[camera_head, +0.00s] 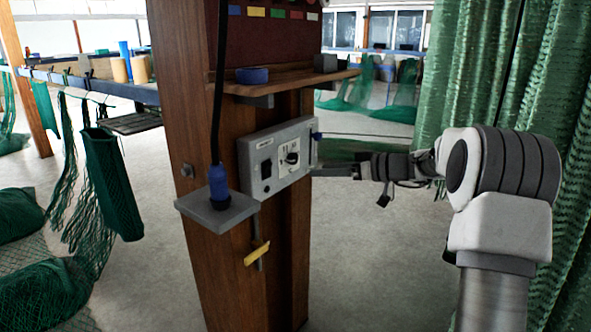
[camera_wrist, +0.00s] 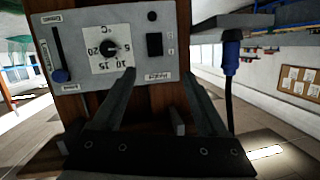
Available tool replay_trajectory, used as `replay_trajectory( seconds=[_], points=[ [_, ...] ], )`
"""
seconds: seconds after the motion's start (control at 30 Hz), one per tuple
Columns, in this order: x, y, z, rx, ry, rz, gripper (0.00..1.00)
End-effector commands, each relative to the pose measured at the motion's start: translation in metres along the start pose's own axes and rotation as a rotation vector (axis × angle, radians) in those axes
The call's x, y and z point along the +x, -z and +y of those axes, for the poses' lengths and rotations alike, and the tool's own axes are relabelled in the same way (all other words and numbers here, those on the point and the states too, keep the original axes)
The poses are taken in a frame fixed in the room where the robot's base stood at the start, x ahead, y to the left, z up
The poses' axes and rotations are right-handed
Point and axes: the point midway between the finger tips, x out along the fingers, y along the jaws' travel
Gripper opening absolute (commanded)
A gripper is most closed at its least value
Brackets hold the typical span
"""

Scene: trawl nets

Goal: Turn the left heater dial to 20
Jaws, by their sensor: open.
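A grey heater panel (camera_head: 256,150) is fixed to the wooden post. A dark round dial (camera_head: 291,157) sits on a white scale plate in its middle. In the wrist view, the panel (camera_wrist: 70,28) appears upside down, with the dial (camera_wrist: 109,48) left of centre and the number 20 beside it. The dial's exact setting is too small to tell. My gripper (camera_head: 316,171) is at the panel's right edge in the head view. In the wrist view, my gripper (camera_wrist: 160,78) is open and empty, with the dial beyond the left finger, not between the fingers. Only one dial shows.
A black switch (camera_head: 266,170) and a blue-knobbed slider (camera_wrist: 60,75) flank the dial. A shelf (camera_head: 290,78) juts out above the panel. A blue plug (camera_head: 217,182) with a black cable stands on a grey bracket. Green netting (camera_head: 465,75) hangs at right behind my arm.

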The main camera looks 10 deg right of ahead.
Motion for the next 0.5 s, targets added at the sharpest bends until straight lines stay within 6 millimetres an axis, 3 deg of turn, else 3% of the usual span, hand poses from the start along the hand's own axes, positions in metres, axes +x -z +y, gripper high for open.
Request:
replay_trajectory(
  seconds=[0.03, 0.2, 0.33, 0.5],
  points=[
    [-0.002, -0.014, 0.025, -0.023, -0.018, 0.055, 0.76],
    [-0.013, -0.028, 0.075, -0.115, -0.080, 0.198, 0.76],
    [-0.020, -0.033, 0.094, -0.153, -0.113, 0.250, 0.76],
    [-0.012, -0.031, 0.100, -0.168, -0.121, 0.266, 0.76]
  ],
)
